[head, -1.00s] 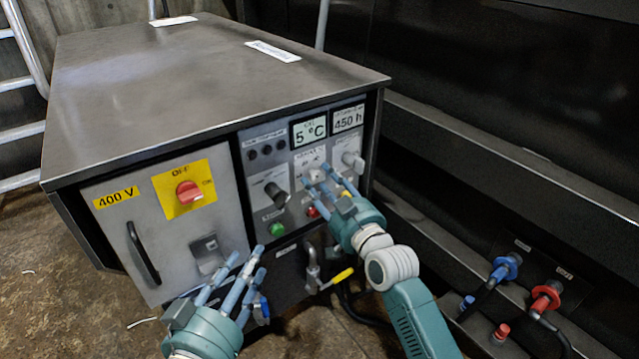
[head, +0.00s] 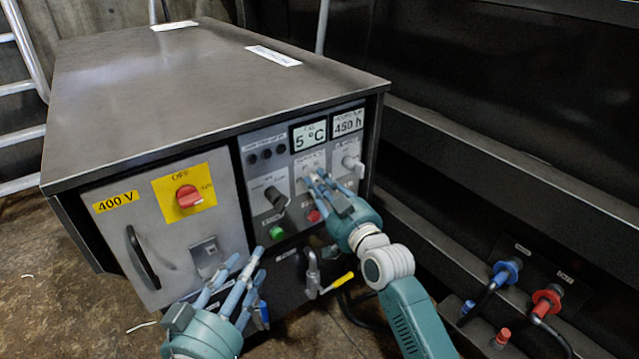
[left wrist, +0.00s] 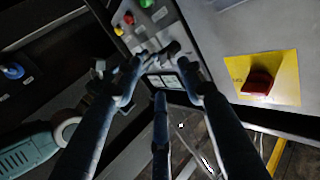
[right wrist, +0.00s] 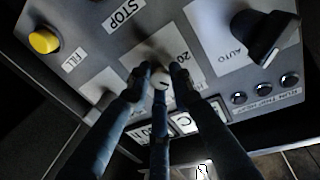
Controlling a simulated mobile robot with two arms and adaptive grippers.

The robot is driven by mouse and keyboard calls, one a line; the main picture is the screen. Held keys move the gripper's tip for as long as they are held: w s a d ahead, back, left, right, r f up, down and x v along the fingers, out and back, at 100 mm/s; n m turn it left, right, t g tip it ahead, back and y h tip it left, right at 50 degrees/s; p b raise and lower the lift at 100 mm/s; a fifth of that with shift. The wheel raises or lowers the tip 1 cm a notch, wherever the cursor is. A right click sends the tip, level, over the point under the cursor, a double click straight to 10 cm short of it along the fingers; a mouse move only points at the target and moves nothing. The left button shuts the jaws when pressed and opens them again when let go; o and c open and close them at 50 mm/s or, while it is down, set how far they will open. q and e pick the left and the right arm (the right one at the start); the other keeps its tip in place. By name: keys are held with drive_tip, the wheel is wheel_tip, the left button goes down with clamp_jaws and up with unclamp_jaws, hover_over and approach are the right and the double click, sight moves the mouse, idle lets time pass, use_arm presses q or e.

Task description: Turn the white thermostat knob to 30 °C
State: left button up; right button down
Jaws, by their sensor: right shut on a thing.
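The white thermostat knob (right wrist: 161,80) sits on the control panel below the display (head: 309,134), which reads 5 °C. In the right wrist view a "20" mark shows beside the knob. My right gripper (head: 316,181) is at this knob, its fingers (right wrist: 160,78) shut around it and covering most of it. The knob's pointer is too hidden to read. My left gripper (head: 245,262) hangs low in front of the cabinet, its fingers spread and empty; they also show apart in the left wrist view (left wrist: 160,85).
A second pale knob (head: 352,163) is right of my right gripper, below the 450 h display (head: 348,122). A black selector (head: 275,196), green button (head: 277,233) and red button (head: 314,215) are close by. A yellow-handled valve (head: 338,283) sits below the panel.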

drive_tip(key=shift+m+p, duration=0.4)
drive_tip(key=shift+p, duration=0.5)
use_arm(q)
drive_tip(key=s+a+f+g+y, duration=0.1)
drive_tip(key=s+a+f+g, duration=0.1)
drive_tip(key=s+f+g, duration=0.2)
drive_tip(key=s+a+f+g+y+p, duration=0.1)
drive_tip(key=s+a+f+g, duration=0.2)
drive_tip(key=s+f+g, duration=0.2)
wheel_tip(320, 180, down, 7)
drive_tip(key=s, duration=0.3)
drive_tip(key=shift+y, duration=0.4)
use_arm(e)
drive_tip(key=shift+m, duration=0.5)
drive_tip(key=c, duration=1.5)
unclamp_jaws()
drive_tip(key=shift+c, duration=0.2)
drive_tip(key=shift+s, duration=0.1)
drive_tip(key=v, duration=1.1)
drive_tip(key=shift+s+d, duration=0.2)
drive_tip(key=shift+s, duration=0.15)
drive_tip(key=shift+r, duration=0.1)
